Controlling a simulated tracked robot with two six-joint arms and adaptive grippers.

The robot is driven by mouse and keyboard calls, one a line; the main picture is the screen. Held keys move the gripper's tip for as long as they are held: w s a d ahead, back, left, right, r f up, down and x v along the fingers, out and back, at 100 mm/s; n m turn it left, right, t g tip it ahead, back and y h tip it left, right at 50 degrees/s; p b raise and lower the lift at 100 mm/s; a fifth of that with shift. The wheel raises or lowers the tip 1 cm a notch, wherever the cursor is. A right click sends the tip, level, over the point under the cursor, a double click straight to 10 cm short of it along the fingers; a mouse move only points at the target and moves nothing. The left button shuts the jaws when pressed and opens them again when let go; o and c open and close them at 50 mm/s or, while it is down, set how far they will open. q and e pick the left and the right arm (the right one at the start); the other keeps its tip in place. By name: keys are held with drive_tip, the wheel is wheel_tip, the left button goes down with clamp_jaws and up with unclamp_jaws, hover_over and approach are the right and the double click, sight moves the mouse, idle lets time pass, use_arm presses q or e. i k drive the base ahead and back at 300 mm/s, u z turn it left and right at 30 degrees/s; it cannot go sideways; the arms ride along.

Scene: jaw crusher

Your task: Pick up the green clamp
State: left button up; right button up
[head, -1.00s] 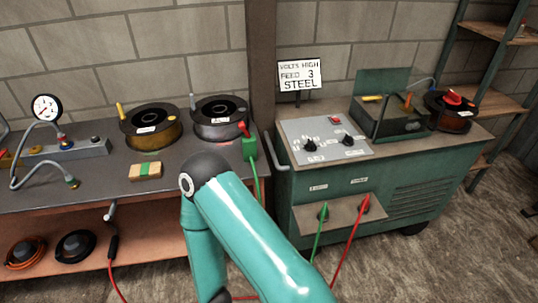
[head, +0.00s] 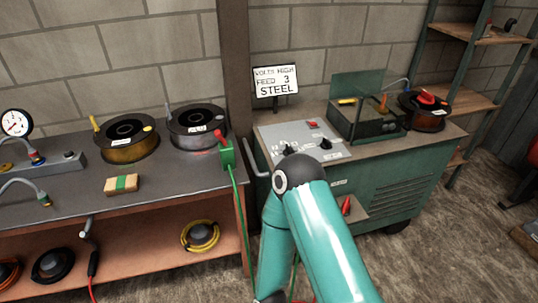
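The green clamp (head: 227,154) sits at the right end of the workbench (head: 70,185), with a red part at its upper left. A green cable (head: 240,215) runs from it down past the bench edge. One of my teal arms rises from the lower middle, and its elbow is in front of the green machine. No gripper shows in the head view, so neither touches the clamp in what I see.
Two wire spools (head: 198,126) and a small tan block with a green band (head: 123,184) are on the bench. The green machine (head: 400,190) stands to the right with a sign (head: 276,81) behind it. A yellow coil (head: 200,236) lies on the lower shelf.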

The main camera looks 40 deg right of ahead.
sight(226, 153)
drive_tip(key=z, duration=0.35)
drive_tip(key=i, duration=1)
drive_tip(key=u, duration=0.05)
